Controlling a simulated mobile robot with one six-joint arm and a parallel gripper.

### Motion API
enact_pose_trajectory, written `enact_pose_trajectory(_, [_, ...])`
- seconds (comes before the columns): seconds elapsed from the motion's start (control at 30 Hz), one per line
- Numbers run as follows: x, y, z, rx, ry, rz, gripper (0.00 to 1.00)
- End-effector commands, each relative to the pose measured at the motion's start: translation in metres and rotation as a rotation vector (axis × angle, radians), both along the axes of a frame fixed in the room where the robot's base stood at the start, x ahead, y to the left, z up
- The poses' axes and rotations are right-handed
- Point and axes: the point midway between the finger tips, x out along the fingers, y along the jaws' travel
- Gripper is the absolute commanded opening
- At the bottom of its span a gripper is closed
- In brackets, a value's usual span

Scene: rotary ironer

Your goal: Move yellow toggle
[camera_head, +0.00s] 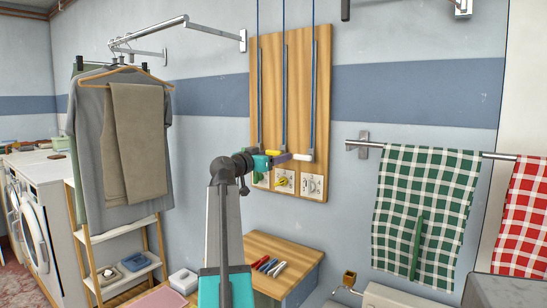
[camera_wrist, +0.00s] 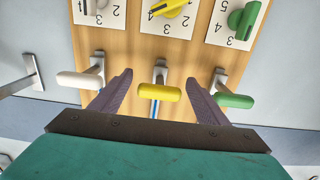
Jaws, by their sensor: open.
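The yellow toggle (camera_wrist: 159,92) is a rounded yellow crossbar on a short metal stem, the middle one of three on the wooden board (camera_wrist: 135,62). In the wrist view it sits between the two fingers of my gripper (camera_wrist: 160,76), with gaps on both sides. My gripper is open and holds nothing. In the head view my gripper (camera_head: 284,157) is at the lower part of the board (camera_head: 299,70), and a small yellow part (camera_head: 272,152) shows just above it. The rest of the toggle is hidden there by my gripper.
A white toggle (camera_wrist: 80,80) and a green toggle (camera_wrist: 234,100) flank the yellow one closely. Numbered dials with a yellow knob (camera_wrist: 171,9) and a green knob (camera_wrist: 243,19) are on the board. A wooden cabinet (camera_head: 280,247) stands below, with towels (camera_head: 425,205) at right.

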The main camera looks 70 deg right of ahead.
Motion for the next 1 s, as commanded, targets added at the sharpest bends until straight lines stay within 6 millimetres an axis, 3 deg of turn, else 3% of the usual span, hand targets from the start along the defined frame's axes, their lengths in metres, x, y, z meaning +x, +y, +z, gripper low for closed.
enact_pose_trajectory(0.37, [0.003,0.011,0.002,-0.003,0.001,0.002,0.69])
enact_pose_trajectory(1.0, [0.025,0.099,0.0,-0.001,0.0,0.002,0.69])
